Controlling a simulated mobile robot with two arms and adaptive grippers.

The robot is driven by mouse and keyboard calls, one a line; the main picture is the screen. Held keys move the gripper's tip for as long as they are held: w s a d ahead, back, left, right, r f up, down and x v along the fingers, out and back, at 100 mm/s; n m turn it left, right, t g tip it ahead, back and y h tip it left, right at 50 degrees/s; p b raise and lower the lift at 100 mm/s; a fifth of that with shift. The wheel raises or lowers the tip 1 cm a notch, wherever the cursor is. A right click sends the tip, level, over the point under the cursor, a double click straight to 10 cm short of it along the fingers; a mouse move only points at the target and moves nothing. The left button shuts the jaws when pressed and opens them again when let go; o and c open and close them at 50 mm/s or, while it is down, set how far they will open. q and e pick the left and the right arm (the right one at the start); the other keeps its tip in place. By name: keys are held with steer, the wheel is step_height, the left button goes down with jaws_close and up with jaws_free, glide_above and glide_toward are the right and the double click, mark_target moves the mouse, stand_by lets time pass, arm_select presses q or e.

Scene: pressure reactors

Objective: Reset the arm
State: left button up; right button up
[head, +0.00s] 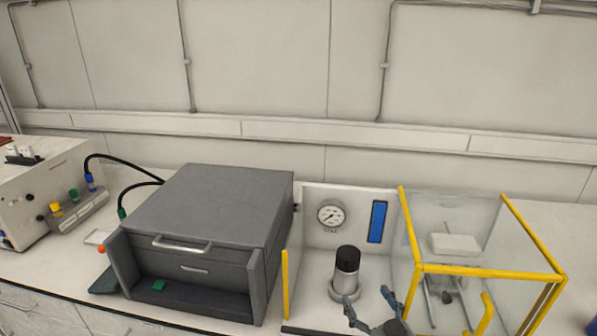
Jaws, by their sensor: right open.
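My right gripper (369,299) shows at the bottom edge, right of centre. Its two fingers are spread apart and nothing is between them. It is in front of a dark-capped cylinder (347,270) that stands upright on a light round base inside an open-fronted white bay. The gripper appears apart from the cylinder. Most of my right arm is below the picture. My left gripper is not in view.
A grey box with a handled front (207,212) stands left of the bay. A yellow-framed clear enclosure (490,271) is close on the right. A gauge (331,214) is on the bay's back wall. A white instrument (36,190) with coloured plugs sits at far left.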

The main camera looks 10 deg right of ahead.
steer(key=s+a+f+n+g, duration=0.1)
steer(key=s+a+f+g, duration=0.1)
steer(key=s+f+g, duration=0.3)
steer(key=s+a+f+g, duration=0.2)
steer(key=s+f, duration=0.1)
steer(key=s, duration=0.5)
steer(key=s+d+f+m+g+h, duration=0.1)
steer(key=s+d+g+h, duration=0.2)
steer(key=s+g, duration=0.85)
steer(key=s+f+t, duration=0.2)
steer(key=s+f, duration=0.1)
steer(key=f, duration=1)
steer(key=s+f+t, duration=0.1)
steer(key=s+f, duration=0.1)
steer(key=f, duration=1.1)
steer(key=s+d+f, duration=0.3)
steer(key=s+f, duration=1.4)
steer(key=shift+s+d+g, duration=0.15)
steer(key=shift+s+g, duration=0.2)
steer(key=shift+g, duration=0.1)
steer(key=shift+f, duration=0.1)
steer(key=shift+c, duration=0.2)
